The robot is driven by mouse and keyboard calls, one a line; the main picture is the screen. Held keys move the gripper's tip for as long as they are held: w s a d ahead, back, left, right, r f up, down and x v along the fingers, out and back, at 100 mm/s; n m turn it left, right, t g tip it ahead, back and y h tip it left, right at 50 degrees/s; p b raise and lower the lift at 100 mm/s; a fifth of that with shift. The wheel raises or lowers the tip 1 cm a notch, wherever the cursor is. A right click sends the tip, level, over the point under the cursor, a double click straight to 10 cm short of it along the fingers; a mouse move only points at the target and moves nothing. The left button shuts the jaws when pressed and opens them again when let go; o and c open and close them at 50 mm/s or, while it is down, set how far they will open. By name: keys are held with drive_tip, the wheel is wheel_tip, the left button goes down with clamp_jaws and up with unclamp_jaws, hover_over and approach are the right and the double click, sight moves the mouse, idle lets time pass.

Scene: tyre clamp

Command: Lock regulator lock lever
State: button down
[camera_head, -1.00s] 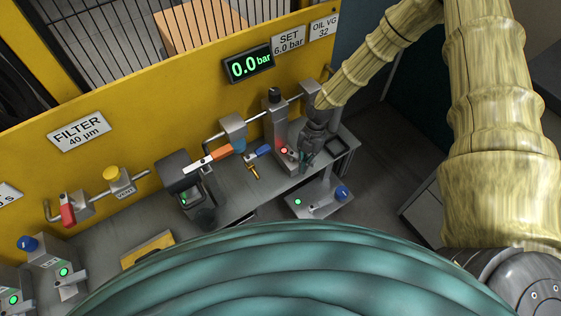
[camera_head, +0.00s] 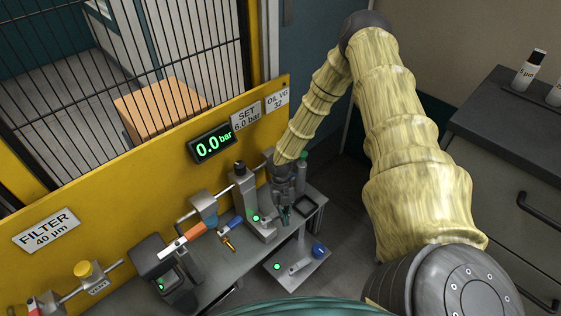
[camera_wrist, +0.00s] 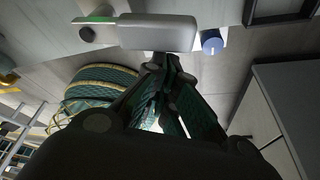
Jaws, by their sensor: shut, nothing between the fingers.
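The regulator (camera_head: 245,195) is a grey upright body with a black knob on top, standing on the bench below the 0.0 bar display. A small light on its base glows green (camera_head: 256,218). My gripper (camera_head: 286,216) is just right of this base, pointing down, and largely hides what is beside it. I cannot make out the lock lever clearly in the head view. In the wrist view my gripper's fingers (camera_wrist: 165,62) are together and empty, close to a rounded pale grey bar (camera_wrist: 157,33). I cannot tell whether they touch it or whether it is the lever.
A lower stand with a blue knob (camera_head: 319,250) and green light is in front of the bench. A valve with an orange handle (camera_head: 183,241) and a brass fitting (camera_head: 228,243) are to the left. The yellow panel (camera_head: 150,190) rises behind. A dark tray (camera_head: 306,207) is right.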

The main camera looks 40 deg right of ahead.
drive_tip(key=shift+w+d, duration=0.25)
drive_tip(key=shift+w, duration=0.15)
drive_tip(key=shift+w+d+r, duration=0.1)
drive_tip(key=shift+w+r, duration=0.05)
drive_tip(key=shift+w, duration=0.15)
drive_tip(key=s+p, duration=0.2)
drive_tip(key=s, duration=0.2)
drive_tip(key=a+v, duration=0.1)
drive_tip(key=v, duration=0.8)
drive_tip(key=shift+a+r, duration=0.25)
drive_tip(key=shift+r, duration=0.1)
idle(0.3)
